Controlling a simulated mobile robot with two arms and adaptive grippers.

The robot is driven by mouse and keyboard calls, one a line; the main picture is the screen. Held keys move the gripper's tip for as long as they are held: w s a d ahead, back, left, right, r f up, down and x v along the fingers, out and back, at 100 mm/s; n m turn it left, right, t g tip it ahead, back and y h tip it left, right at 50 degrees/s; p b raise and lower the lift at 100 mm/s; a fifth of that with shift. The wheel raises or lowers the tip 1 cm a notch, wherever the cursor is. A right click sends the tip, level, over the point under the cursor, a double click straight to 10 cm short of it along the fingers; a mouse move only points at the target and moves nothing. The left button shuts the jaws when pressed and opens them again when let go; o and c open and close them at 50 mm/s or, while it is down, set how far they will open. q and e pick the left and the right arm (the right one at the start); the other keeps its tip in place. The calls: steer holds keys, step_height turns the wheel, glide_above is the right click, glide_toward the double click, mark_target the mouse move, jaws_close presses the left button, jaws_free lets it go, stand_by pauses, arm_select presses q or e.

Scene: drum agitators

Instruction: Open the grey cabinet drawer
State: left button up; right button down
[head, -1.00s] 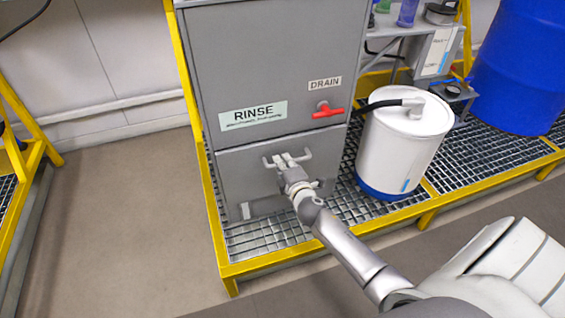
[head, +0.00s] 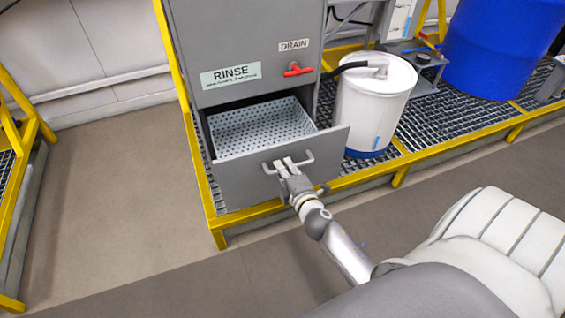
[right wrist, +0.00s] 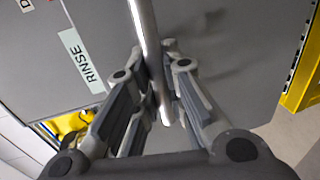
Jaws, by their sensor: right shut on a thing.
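The grey cabinet (head: 245,35) stands on a grating platform, with a RINSE label and a red drain handle (head: 298,70) on its front. Its lower drawer (head: 240,178) is pulled out toward me and shows a perforated light-grey tray (head: 262,126) inside. My right gripper (head: 286,166) is shut on the drawer's bar handle (head: 307,158). In the right wrist view the handle bar (right wrist: 150,50) runs between the fingers of my right gripper (right wrist: 155,100). My left gripper is not in view.
A white drum (head: 372,105) with a black hose stands right of the cabinet on the grating. A blue barrel (head: 497,45) is farther right. A yellow frame edge (head: 370,176) borders the platform. The floor (head: 110,190) to the left is clear.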

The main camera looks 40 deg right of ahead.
steer(key=shift+s, duration=0.2)
steer(key=c, duration=1.5)
jaws_free()
steer(key=v, duration=1.2)
